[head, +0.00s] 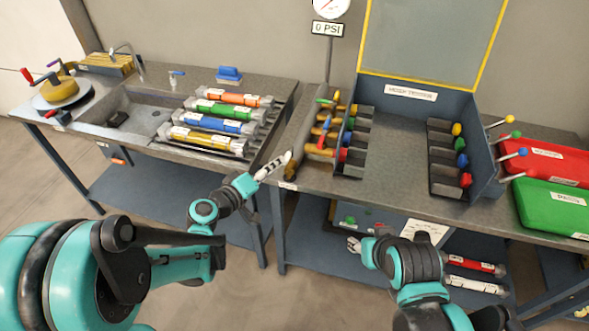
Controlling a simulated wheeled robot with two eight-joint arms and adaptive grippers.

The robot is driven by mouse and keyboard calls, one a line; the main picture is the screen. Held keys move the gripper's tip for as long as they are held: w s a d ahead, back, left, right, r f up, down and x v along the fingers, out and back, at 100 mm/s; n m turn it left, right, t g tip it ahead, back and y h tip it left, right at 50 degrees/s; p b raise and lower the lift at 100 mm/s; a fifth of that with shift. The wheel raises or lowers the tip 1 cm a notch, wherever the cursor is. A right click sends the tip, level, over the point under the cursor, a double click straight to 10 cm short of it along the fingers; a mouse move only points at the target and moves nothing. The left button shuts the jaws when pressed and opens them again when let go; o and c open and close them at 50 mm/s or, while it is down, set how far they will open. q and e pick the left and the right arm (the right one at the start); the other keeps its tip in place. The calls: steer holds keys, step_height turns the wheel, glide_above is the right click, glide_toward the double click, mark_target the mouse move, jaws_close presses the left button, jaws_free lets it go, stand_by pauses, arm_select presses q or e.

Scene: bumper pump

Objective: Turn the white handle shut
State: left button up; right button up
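My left gripper (275,165) reaches over the bench between the tube rack and the pump manifold (318,150). Its white and black fingers show as one slim bar, so its opening is unclear. Its tip is close to the dark, brown-ended part at the manifold's near left end; I cannot tell whether they touch. Small green, red and yellow handles show along the manifold. I cannot make out a white handle; it may be behind the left fingers. My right gripper (354,244) is low in front of the bench, small in view, its opening unclear.
A rack of colored tubes (222,118) and a sink (125,115) are on the left. A gauge sign (328,29) reads 0 PSI. A tester box (430,92) with colored knobs stands right, beside red (548,163) and green (556,205) bins. Bare bench lies before the tester.

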mark_target(287, 156)
arm_select(q)
steer(key=b+x, duration=0.2)
steer(key=x, duration=0.5)
jaws_close()
